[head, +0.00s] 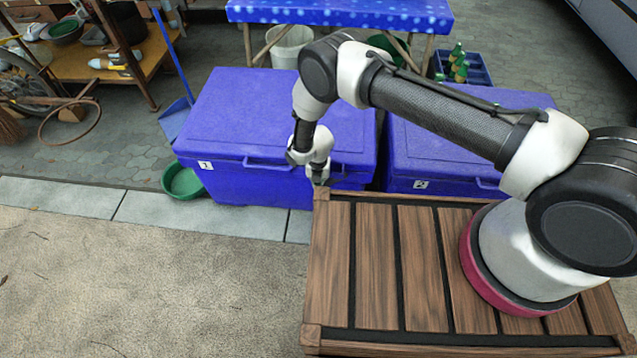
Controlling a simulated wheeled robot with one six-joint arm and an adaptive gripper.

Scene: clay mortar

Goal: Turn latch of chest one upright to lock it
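Chest one (270,110) is a large blue lidded chest left of centre, with a white "1" label (205,165) on its front left. Its lid is down. A blue handle-like bar (265,165) runs along the front under the lid edge. I cannot make out the latch; my arm and gripper cover the front right part of the chest. My gripper (319,181) is at the end of the arm, pointing down in front of chest one's right side, close to my wooden deck's corner. Its fingers are too small and hidden to tell open from shut.
A second blue chest (425,165) labelled "2" stands close on the right, with a narrow gap between. A green basin (182,180) sits at chest one's left front corner, and a blue dustpan (176,118) stands behind it. The sandy ground (150,270) at left front is clear.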

